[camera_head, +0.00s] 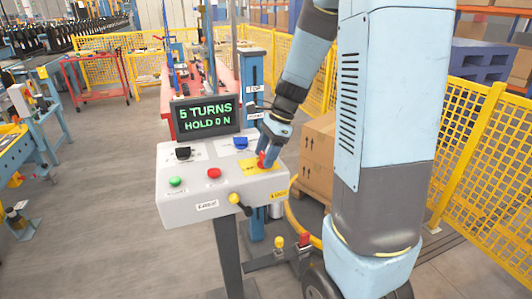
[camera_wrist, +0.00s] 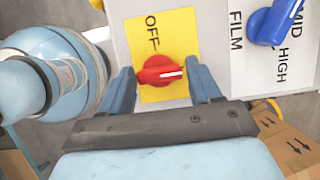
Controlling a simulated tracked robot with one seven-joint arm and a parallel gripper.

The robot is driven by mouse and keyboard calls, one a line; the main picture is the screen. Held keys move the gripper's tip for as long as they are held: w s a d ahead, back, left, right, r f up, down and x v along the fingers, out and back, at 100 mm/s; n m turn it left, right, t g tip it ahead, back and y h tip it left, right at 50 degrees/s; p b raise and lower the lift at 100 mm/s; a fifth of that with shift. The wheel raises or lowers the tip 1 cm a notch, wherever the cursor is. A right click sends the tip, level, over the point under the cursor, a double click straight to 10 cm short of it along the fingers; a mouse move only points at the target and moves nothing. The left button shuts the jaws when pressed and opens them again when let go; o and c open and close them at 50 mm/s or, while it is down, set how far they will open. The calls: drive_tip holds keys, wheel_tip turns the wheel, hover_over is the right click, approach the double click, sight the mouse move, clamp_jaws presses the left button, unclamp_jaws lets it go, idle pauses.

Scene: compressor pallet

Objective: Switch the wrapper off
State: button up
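The wrapper's control panel (camera_head: 192,206) is a light grey box on a post. Its red rotary switch (camera_wrist: 160,70) sits on a yellow plate (camera_wrist: 160,28) marked OFF. The switch's white mark points right in the wrist view, away from the OFF word. My gripper (camera_wrist: 164,86) is open, with one blue finger on each side of the switch. Small gaps seem to show between fingers and switch; contact is not clear. In the camera_head view my gripper (camera_head: 268,144) reaches down over the red switch (camera_head: 262,162), partly hiding it.
The display (camera_head: 207,116) reads "5 TURNS HOLD 0 N". Cartons (camera_head: 318,150) and yellow fencing (camera_head: 470,150) stand right.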

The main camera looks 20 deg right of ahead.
drive_tip(key=c, duration=0.7)
drive_tip(key=shift+n, duration=0.3)
drive_tip(key=n+g, duration=0.1)
drive_tip(key=n, duration=0.2)
drive_tip(key=shift+w+n+g, duration=0.15)
drive_tip(key=shift+n+g, duration=0.15)
drive_tip(key=n, duration=0.2)
drive_tip(key=n+g+h, duration=0.1)
drive_tip(key=n, duration=0.1)
drive_tip(key=shift+w+a+n, duration=0.1)
drive_tip(key=shift+a+n, duration=0.1)
drive_tip(key=shift+n, duration=0.1)
drive_tip(key=n, duration=0.2)
drive_tip(key=n+g+h, duration=0.1)
drive_tip(key=n, duration=0.1)
drive_tip(key=shift+a+n+h, duration=0.1)
drive_tip(key=shift+n+h, duration=0.2)
drive_tip(key=shift+a+r+n+g+h, duration=0.15)
drive_tip(key=shift+n+h, duration=0.3)
drive_tip(key=shift+n, duration=0.65)
drive_tip(key=shift+f+n+g+h, duration=0.1)
drive_tip(key=shift+n+g+h, duration=0.25)
drive_tip(key=shift+n, duration=0.75)
